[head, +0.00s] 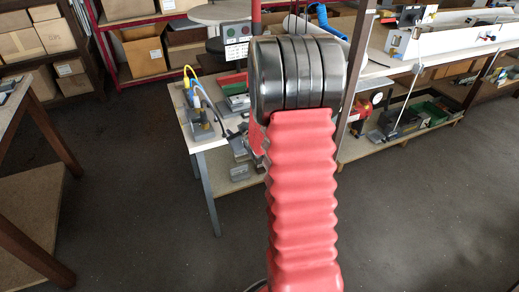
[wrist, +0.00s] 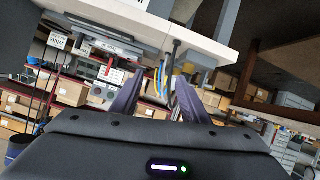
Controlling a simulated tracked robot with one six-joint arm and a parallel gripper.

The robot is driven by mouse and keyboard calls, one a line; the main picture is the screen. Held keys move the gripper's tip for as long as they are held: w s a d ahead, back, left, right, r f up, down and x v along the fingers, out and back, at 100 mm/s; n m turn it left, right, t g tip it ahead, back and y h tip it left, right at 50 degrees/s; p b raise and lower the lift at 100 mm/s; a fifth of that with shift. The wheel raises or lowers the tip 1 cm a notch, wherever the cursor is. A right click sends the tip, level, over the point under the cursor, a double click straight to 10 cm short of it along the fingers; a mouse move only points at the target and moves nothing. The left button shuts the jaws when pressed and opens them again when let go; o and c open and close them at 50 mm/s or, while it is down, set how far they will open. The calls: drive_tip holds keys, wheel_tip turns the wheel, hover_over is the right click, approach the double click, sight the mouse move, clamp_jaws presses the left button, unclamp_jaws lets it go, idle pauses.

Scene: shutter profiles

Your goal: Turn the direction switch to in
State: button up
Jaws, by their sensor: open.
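A grey control box (head: 236,33) with small red and green round parts and a white label stands on the worktable in the head view, just left of my arm's dark joint. A grey panel with round parts and a white label (wrist: 112,76) shows small in the wrist view, left of the fingers. I cannot make out the direction switch or its position in either view. My gripper (wrist: 160,80) has its two dark fingers apart with nothing between them. It hangs clear of the panel. In the head view my arm hides the gripper.
The worktable (head: 221,160) carries blue and yellow cables (head: 196,90) and small metal fixtures, partly hidden by my arm. Shelves with cardboard boxes (head: 145,52) stand behind. A long bench (head: 440,55) runs along the right. The floor (head: 120,215) at left front is clear.

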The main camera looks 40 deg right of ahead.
drive_tip(key=s+d+f+m+t, duration=0.1)
drive_tip(key=s+d+f, duration=0.3)
drive_tip(key=f, duration=0.6)
drive_tip(key=s+d+f+m+t+h, duration=0.1)
drive_tip(key=s+d+f+t, duration=0.3)
drive_tip(key=f, duration=0.6)
drive_tip(key=shift+s+d+f, duration=0.15)
drive_tip(key=shift+s+d, duration=0.6)
drive_tip(key=shift+s, duration=0.15)
drive_tip(key=x, duration=1.4)
drive_tip(key=shift+s, duration=0.1)
drive_tip(key=shift+c, duration=0.3)
drive_tip(key=c, duration=0.9)
drive_tip(key=shift+d, duration=0.1)
drive_tip(key=shift+c, duration=0.3)
